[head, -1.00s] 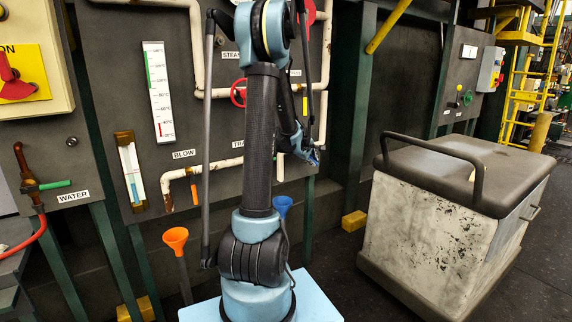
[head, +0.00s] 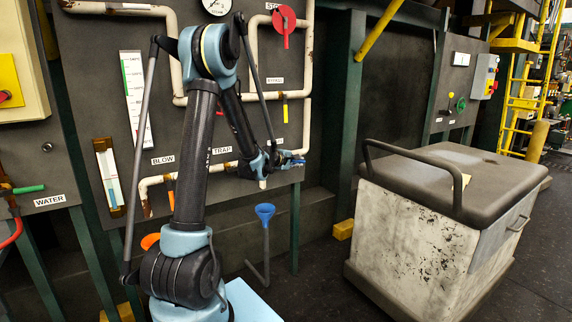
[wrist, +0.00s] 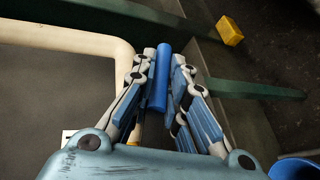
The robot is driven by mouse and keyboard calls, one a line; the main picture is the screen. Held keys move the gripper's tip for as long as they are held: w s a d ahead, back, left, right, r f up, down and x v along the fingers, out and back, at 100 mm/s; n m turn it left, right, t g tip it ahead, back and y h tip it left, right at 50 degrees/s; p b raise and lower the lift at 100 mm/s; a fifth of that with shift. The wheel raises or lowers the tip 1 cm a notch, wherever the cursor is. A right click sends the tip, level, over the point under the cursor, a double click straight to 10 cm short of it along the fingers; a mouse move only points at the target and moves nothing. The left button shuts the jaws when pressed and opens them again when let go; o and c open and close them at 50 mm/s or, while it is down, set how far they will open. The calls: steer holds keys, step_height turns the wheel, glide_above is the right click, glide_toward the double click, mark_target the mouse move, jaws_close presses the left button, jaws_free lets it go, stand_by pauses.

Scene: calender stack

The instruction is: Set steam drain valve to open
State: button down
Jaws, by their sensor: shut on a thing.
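A blue lever handle (wrist: 160,75) lies between the fingers of my gripper (wrist: 164,60) in the wrist view, and the gripper is shut on it. In the head view my gripper (head: 284,161) is at the lower right of the grey panel, by the pipework. Only a small blue end of the handle (head: 300,161) shows there. The valve body and most of its label are hidden behind my arm, so I cannot read the name or tell the valve's position.
A blue funnel (head: 264,212) stands below my gripper. Cream pipes (head: 308,70) run across the panel (head: 110,90). A large scuffed cart (head: 430,220) stands right, with open floor between.

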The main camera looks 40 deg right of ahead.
steer(key=shift+w+a, duration=0.1)
steer(key=shift+w, duration=0.05)
steer(key=c, duration=1.6)
jaws_free()
steer(key=shift+v, duration=5.95)
steer(key=shift+f, duration=0.1)
